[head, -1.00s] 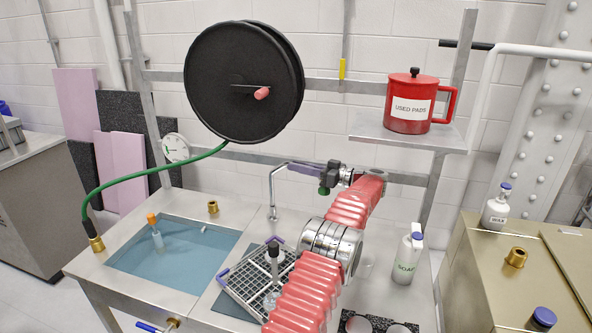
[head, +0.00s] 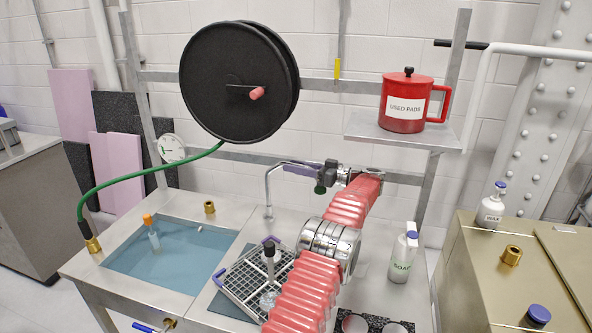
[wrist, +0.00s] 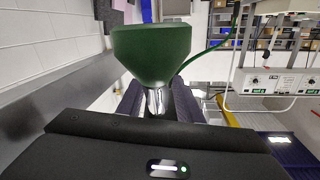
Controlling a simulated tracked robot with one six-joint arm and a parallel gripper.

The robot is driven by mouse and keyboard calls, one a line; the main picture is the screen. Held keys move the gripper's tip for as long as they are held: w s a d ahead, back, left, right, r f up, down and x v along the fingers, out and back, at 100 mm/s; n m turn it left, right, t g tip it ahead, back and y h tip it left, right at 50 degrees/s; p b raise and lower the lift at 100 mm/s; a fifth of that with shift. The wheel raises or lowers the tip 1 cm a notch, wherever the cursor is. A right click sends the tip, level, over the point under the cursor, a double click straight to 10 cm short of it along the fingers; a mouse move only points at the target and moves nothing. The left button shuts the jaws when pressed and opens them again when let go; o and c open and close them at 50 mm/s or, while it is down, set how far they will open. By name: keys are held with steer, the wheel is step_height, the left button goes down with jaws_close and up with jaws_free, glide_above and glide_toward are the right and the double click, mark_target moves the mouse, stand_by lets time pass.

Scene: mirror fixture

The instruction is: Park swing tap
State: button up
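The swing tap (head: 268,190) is a thin chrome pipe rising from the steel deck behind the rack, its spout reaching right toward my gripper (head: 300,170). A green flared piece (head: 320,188) hangs just below the gripper body. In the wrist view, this green cone (wrist: 155,50) is large and close, with a short chrome neck (wrist: 156,102) beneath it. My gripper's purple-grey fingers show on either side of the neck in the wrist view. They lie along the spout in the head view. Whether they press on the pipe is hidden.
A blue-water basin (head: 165,255) is left, with a wire rack (head: 250,290) beside it. A soap bottle (head: 403,255) stands right of my arm. A black hose reel (head: 235,85) and a shelf with a red mug (head: 408,105) are behind and above.

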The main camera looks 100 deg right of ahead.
steer(key=shift+s, duration=0.1)
steer(key=shift+s+a, duration=0.2)
steer(key=shift+s, duration=0.1)
steer(key=v, duration=1.3)
steer(key=shift+f, duration=0.1)
steer(key=shift+c, duration=0.2)
